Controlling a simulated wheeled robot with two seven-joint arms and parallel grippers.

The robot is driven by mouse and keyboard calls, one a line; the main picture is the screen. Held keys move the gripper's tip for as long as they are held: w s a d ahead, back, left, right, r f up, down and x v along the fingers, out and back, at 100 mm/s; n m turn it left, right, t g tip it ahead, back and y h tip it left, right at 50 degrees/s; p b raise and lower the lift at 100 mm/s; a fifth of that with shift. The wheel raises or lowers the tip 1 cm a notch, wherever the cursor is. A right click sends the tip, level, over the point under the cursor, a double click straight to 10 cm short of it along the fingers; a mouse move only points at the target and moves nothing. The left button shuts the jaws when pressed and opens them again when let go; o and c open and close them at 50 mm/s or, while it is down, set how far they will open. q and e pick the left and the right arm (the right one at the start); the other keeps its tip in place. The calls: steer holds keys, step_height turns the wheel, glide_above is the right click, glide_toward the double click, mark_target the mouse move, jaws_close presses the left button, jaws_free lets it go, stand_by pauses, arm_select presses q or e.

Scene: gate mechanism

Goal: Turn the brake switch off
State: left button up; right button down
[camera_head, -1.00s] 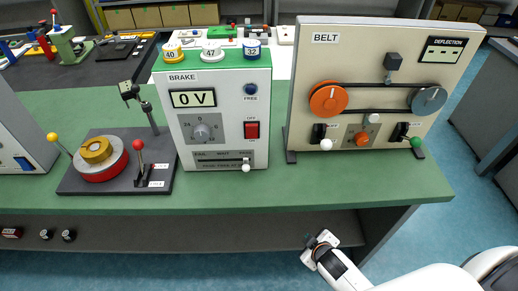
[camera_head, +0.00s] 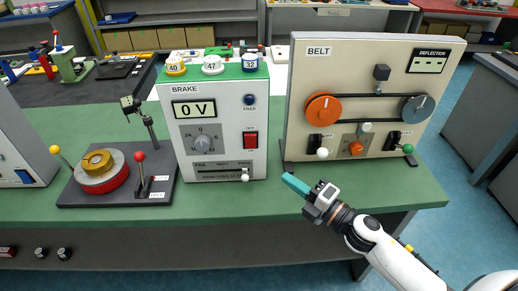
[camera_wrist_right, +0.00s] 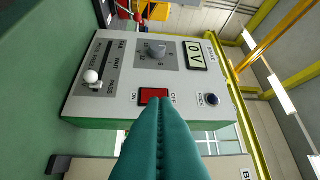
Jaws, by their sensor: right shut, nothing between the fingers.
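The brake unit (camera_head: 214,125) is a white box with a display reading 0 V, a grey dial and a slider at the bottom. Its red rocker switch (camera_head: 250,140) sits on the right side of the front, with OFF above it. In the right wrist view the red switch (camera_wrist_right: 153,96) lies between the ON and OFF labels, just beyond my fingertips, which overlap its lower edge in the picture. My right gripper (camera_head: 288,178) has teal fingers closed together, empty, in front of the bench edge, to the lower right of the brake unit. My left gripper is not in view.
The BELT panel (camera_head: 338,65) stands on the right of the green bench (camera_head: 230,203), with an orange and a grey wheel and several knobs. A dark base with a red and brass disc (camera_head: 102,175) and a red-knobbed lever stands left. A blue FREE button (camera_head: 250,100) sits above the switch.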

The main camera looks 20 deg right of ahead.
steer(key=shift+a+n, duration=0.1)
steer(key=shift+n, duration=0.2)
steer(key=p, duration=0.5)
glide_toward(248, 139)
steer(key=a+f+x, duration=0.1)
steer(key=x, duration=0.4)
steer(key=shift+w+d+r, duration=0.3)
steer(key=shift+w+r, duration=0.1)
steer(key=shift+w+r, duration=0.1)
